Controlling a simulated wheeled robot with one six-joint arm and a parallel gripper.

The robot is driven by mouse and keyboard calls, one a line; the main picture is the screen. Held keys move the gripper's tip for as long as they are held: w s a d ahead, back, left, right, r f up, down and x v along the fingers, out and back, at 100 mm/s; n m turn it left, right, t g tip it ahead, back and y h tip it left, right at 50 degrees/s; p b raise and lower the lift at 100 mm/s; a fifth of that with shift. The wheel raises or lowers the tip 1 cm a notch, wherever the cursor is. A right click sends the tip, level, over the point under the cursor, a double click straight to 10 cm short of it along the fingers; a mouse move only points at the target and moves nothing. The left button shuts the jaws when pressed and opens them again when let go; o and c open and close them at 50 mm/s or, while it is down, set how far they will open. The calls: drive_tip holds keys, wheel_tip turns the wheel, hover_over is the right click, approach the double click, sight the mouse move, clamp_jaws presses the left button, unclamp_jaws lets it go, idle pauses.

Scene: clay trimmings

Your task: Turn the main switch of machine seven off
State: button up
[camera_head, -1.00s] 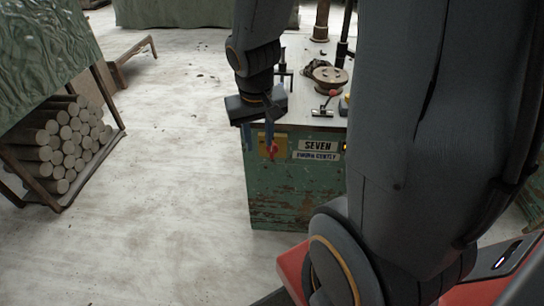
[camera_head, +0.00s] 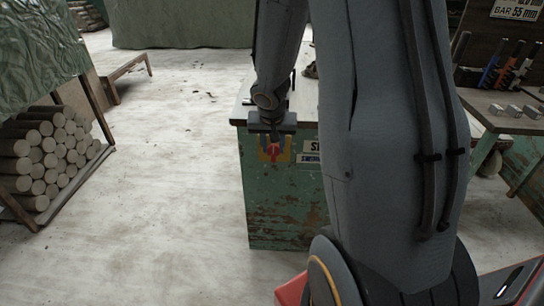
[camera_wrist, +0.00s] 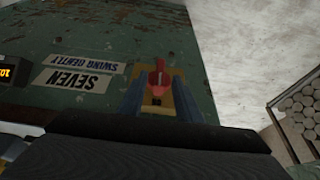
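Machine seven (camera_head: 275,205) is a worn green cabinet with a pale top. On its front, a red rotary switch (camera_head: 275,149) sits on a yellow plate (camera_head: 289,155). My gripper (camera_head: 275,147) is open at that plate, one finger on each side of the switch. In the wrist view the red switch (camera_wrist: 158,79) stands between the two blue-grey fingers of my gripper (camera_wrist: 158,95), with gaps on both sides. Its handle looks roughly upright in that picture. The "SEVEN" label (camera_wrist: 71,80) is beside it; my arm partly hides the label in the head view.
A rack of clay-coloured cylinders (camera_head: 45,155) stands at the left, and they show at the wrist view's right edge (camera_wrist: 300,115). A bench with tools and small blocks (camera_head: 505,110) is at the right. The pale floor (camera_head: 170,190) left of the machine is clear.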

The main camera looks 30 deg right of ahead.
sight(273, 148)
drive_tip(key=b+x, duration=0.1)
drive_tip(key=x, duration=0.3)
drive_tip(key=shift+f+b, duration=0.15)
drive_tip(key=shift+b, duration=0.2)
drive_tip(key=shift+c, duration=0.2)
clamp_jaws()
